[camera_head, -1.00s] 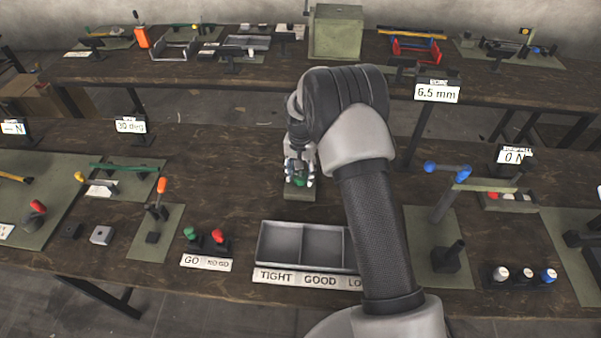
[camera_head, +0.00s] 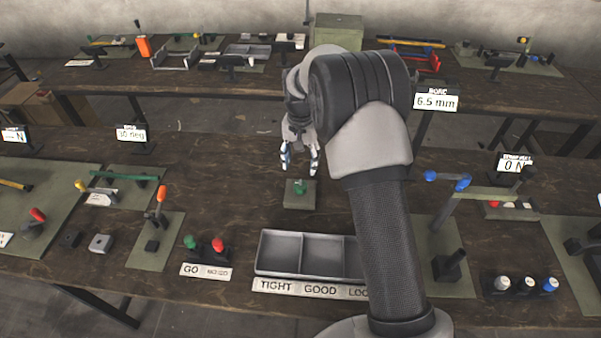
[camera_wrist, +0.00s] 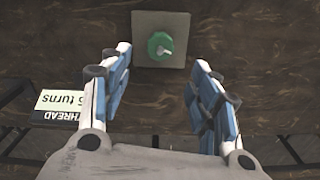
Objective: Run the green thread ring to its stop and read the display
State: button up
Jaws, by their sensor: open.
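The green thread ring (camera_head: 299,187) sits on a stud on a small grey-green plate (camera_head: 291,203) on the near bench. In the wrist view the green ring (camera_wrist: 160,46) shows from above, with a pale stud end at its middle, near the top of the picture. My gripper (camera_head: 300,172) is open and empty, above and a little behind the ring, not touching it. In the wrist view my fingers (camera_wrist: 158,70) are spread wide. A display card (camera_wrist: 64,105) marked THREAD lies at the left, upside down; it reads "turns", with the figure before it partly cut or unclear.
A tray (camera_head: 262,270) labelled TIGHT, GOOD and a third, partly hidden word stands in front of the plate. Green and red GO/NO GO gauges (camera_head: 204,246) stand to its left. A blue-handled fixture (camera_head: 447,196) stands at right, beyond my arm. Bare bench surrounds the plate.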

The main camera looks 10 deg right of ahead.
jog(key=shift+r, duration=1.25)
jog(key=s+r+n+t, duration=0.2)
jog(key=s+r+n, duration=0.1)
jog(key=s+r, duration=1.5)
jog(key=s+n+t, duration=0.2)
jog(key=s, duration=1.6)
jog(key=shift+s+r+n+t, duration=0.15)
jog(key=shift+s+n+t, duration=0.15)
jog(key=shift+n, duration=0.1)
jog(key=shift+w, duration=0.1)
